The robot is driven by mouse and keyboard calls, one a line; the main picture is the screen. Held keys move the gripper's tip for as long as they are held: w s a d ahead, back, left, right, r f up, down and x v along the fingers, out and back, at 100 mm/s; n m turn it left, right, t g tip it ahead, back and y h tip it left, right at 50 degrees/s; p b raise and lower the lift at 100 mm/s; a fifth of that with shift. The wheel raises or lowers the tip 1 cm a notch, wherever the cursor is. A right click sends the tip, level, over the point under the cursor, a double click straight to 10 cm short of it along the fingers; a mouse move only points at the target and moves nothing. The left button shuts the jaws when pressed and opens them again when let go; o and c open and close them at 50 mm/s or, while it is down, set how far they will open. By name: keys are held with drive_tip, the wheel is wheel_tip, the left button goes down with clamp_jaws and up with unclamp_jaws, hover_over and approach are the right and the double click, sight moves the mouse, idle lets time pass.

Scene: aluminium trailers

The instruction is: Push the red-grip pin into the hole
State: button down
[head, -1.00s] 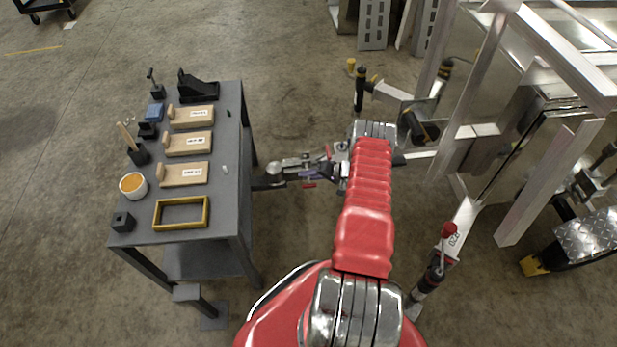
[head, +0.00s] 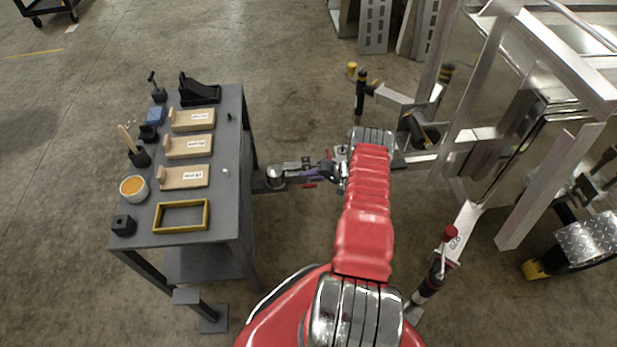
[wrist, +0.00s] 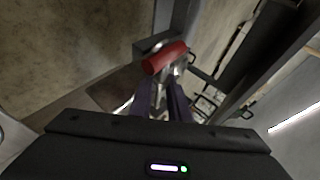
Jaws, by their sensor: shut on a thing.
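The red-grip pin shows as a red cylinder (wrist: 165,57) lying slantwise at the fingertips in the wrist view. My gripper (wrist: 161,92) is shut on it with two dark purple fingers. In the head view my gripper (head: 313,175) is small, to the left of my red arm and right of the table, beside a metal coupling (head: 275,177). A small red piece (head: 310,185) at the fingers looks like the pin's grip. The pin's metal shaft and the hole cannot be made out, so I cannot tell whether the pin is in the hole.
A dark table (head: 228,150) stands at left with wooden holders (head: 186,177), a yellow frame (head: 181,216) and a white cup (head: 134,188). Aluminium trailer frames (head: 470,110) fill the right. A red-topped jack (head: 440,262) stands close to my arm's right side. Open floor lies behind the table.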

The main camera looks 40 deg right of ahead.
drive_tip(key=shift+w+d, duration=0.6)
drive_tip(key=shift+w, duration=0.3)
drive_tip(key=c, duration=1.6)
unclamp_jaws()
drive_tip(key=shift+d, duration=0.1)
drive_tip(key=shift+s+d, duration=0.1)
